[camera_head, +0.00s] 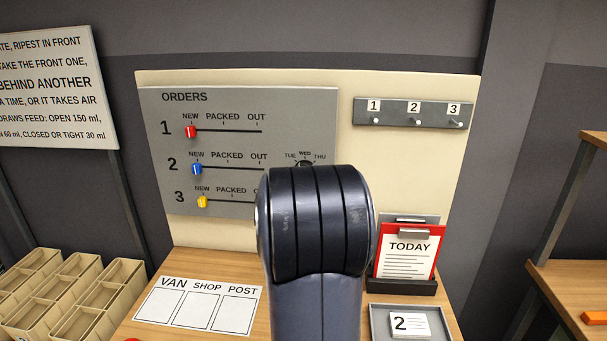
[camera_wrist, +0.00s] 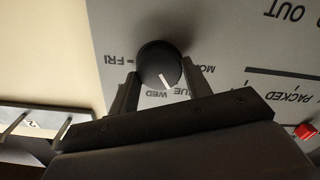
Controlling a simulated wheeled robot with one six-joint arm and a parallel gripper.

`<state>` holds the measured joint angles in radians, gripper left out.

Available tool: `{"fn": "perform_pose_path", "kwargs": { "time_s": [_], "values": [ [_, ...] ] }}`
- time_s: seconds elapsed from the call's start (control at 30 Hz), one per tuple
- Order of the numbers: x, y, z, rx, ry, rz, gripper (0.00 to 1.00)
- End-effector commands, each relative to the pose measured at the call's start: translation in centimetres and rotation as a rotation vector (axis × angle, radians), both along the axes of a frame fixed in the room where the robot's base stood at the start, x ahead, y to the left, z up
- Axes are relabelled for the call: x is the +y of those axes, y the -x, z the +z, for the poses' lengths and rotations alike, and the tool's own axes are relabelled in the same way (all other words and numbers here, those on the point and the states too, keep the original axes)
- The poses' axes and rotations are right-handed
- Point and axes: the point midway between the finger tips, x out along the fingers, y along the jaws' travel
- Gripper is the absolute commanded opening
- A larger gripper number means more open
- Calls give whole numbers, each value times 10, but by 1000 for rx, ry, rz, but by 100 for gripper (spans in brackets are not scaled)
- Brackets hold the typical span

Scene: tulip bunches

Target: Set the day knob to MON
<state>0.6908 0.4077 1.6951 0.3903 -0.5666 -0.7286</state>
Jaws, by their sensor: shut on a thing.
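The day knob (camera_wrist: 158,64) is round and black with a white pointer line, seen upside down in the wrist view. Its pointer faces between WED and TUE, nearer TUE. FRI is at the left of the knob and MON, partly covered, at the right. My gripper (camera_wrist: 161,78) is shut on the knob, one finger on each side. In the head view, my arm covers almost all of the knob; only its top edge (camera_head: 305,163) shows below WED.
The grey ORDERS board (camera_head: 300,105) has red (camera_head: 190,131), blue (camera_head: 197,169) and yellow (camera_head: 202,201) sliders, all near NEW. A numbered hook rail (camera_head: 385,113) is at right. A red TODAY clipboard (camera_head: 409,258) and a grey tray (camera_head: 380,313) are below it.

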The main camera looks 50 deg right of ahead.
Motion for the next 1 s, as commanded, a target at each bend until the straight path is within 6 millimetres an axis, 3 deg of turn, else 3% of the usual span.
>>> {"fn": "perform_pose_path", "kwargs": {
  "time_s": [1.0],
  "values": [
    [1,-2,-2,684,547,1,24]
  ]
}}
